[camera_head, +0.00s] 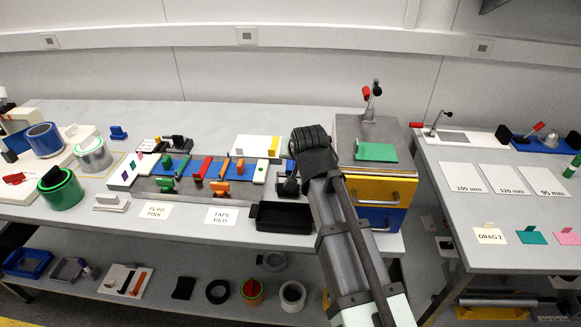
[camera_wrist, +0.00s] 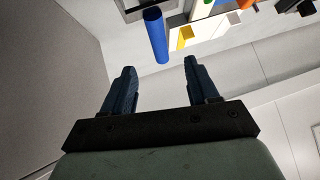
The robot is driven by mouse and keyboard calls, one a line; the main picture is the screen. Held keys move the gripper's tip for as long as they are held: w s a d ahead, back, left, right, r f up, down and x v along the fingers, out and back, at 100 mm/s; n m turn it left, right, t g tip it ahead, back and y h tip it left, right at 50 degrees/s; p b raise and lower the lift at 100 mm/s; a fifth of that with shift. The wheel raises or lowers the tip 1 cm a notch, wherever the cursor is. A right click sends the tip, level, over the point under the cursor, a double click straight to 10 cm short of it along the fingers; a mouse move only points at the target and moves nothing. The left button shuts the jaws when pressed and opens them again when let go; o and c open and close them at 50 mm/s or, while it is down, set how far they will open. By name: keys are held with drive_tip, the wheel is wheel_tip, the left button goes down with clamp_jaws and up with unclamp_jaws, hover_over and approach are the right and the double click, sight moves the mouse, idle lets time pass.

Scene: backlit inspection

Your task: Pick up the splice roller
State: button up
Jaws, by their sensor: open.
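My gripper (camera_wrist: 159,68) is open, its two dark fingers apart with nothing between them in the wrist view. A blue cylinder (camera_wrist: 156,36) shows beyond the fingertips, clear of them; I cannot tell whether it is the splice roller. In the head view, the dark end of my arm (camera_head: 312,145) is above the table, between the strip-covered board and the metal box; the fingers are hidden there. I cannot identify the splice roller with certainty in the head view.
A black tray (camera_head: 284,231) is left of my arm. A metal box (camera_head: 354,128) with yellow and blue drawers stands to its right. The board with blue strips (camera_head: 236,168) carries several coloured pieces. Tape rolls (camera_head: 60,190) stand at far left. A second table (camera_head: 455,195) is at right.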

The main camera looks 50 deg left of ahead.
sight(290, 161)
drive_tip(key=x, duration=0.7)
drive_tip(key=shift+w, duration=0.1)
drive_tip(key=shift+s+f+x, duration=0.15)
drive_tip(key=shift+x, duration=1.5)
drive_tip(key=shift+s+f+x, duration=0.15)
drive_tip(key=shift+f+x, duration=0.05)
drive_tip(key=shift+x, duration=1.5)
drive_tip(key=shift+d+r, duration=0.1)
drive_tip(key=shift+d, duration=0.1)
drive_tip(key=shift+c, duration=0.3)
drive_tip(key=c, duration=1)
drive_tip(key=shift+o, duration=0.2)
drive_tip(key=shift+r, duration=0.15)
